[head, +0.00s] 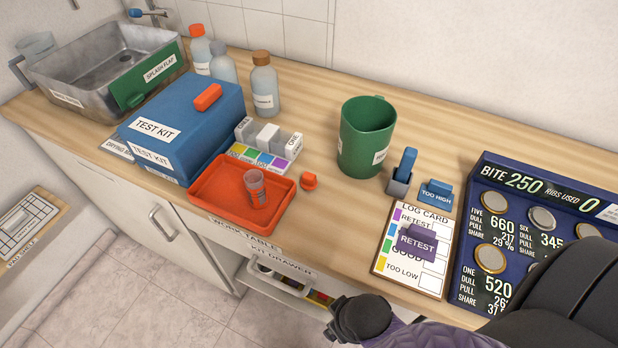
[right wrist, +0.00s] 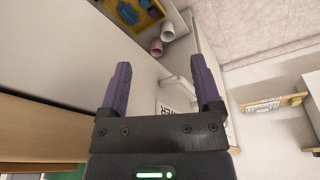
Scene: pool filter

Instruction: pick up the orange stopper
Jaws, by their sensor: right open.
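The orange stopper (head: 309,180) is a small orange piece on the wooden worktop in the head view. It lies just right of the red tray (head: 204,206), apart from it. My right gripper (right wrist: 161,68) is open and empty in the right wrist view, its two purple fingers spread. That view shows cabinet fronts and floor, and no stopper. In the head view my right arm comes in at the lower right, well below and right of the stopper. My left gripper is not in view.
A clear cup (head: 257,188) stands in the tray. A green pitcher (head: 366,139) stands right of the stopper, behind it. The blue test kit (head: 190,115) and bottles are at left. The log card (head: 409,262) and bite board (head: 500,275) are at right. Worktop in front of the stopper is clear.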

